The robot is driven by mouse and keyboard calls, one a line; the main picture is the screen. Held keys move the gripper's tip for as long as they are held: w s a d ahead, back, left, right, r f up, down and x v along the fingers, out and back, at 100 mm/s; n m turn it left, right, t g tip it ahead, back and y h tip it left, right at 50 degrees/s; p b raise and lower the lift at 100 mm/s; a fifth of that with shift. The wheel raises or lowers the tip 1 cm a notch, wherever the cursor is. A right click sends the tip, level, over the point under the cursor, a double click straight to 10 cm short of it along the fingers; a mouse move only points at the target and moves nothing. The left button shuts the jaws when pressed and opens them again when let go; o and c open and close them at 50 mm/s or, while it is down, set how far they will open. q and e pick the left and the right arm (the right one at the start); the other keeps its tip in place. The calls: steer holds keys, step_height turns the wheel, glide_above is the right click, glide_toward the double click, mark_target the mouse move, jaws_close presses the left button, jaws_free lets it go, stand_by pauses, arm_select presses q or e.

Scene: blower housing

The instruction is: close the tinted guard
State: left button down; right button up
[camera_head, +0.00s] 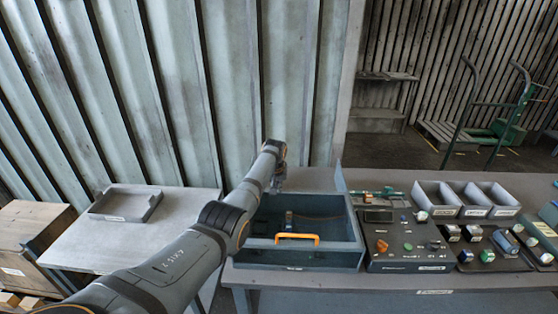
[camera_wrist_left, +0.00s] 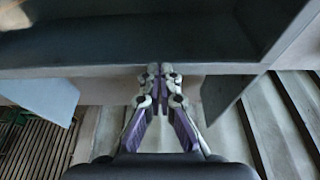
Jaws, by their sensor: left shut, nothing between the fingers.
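The blower housing (camera_head: 262,256) is an open-topped blue-grey box on the bench, with an orange handle (camera_head: 297,237) at its front. A thin blue-grey panel (camera_head: 340,179) stands up at its back right corner. I cannot tell for sure which part is the tinted guard. My left arm reaches over the housing's left side, and its gripper (camera_head: 277,182) is at the back, partly hidden by the arm. In the left wrist view, my left gripper (camera_wrist_left: 160,72) is shut and empty, its tips close to the edge of a dark panel (camera_wrist_left: 120,50); contact is unclear. My right gripper is out of view.
A control box (camera_head: 408,256) with buttons stands right of the housing. Grey bins (camera_head: 437,197) and several small coloured parts lie further right. A side table (camera_head: 90,245) with a grey tray (camera_head: 126,203) is at the left. A corrugated wall is close behind.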

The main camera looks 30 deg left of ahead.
arm_select(q)
steer(key=shift+s+d+f, duration=0.15)
steer(key=shift+s+f, duration=0.05)
steer(key=shift+f, duration=0.15)
steer(key=shift+r, duration=0.4)
steer(key=v, duration=1.1)
steer(key=shift+r, duration=0.25)
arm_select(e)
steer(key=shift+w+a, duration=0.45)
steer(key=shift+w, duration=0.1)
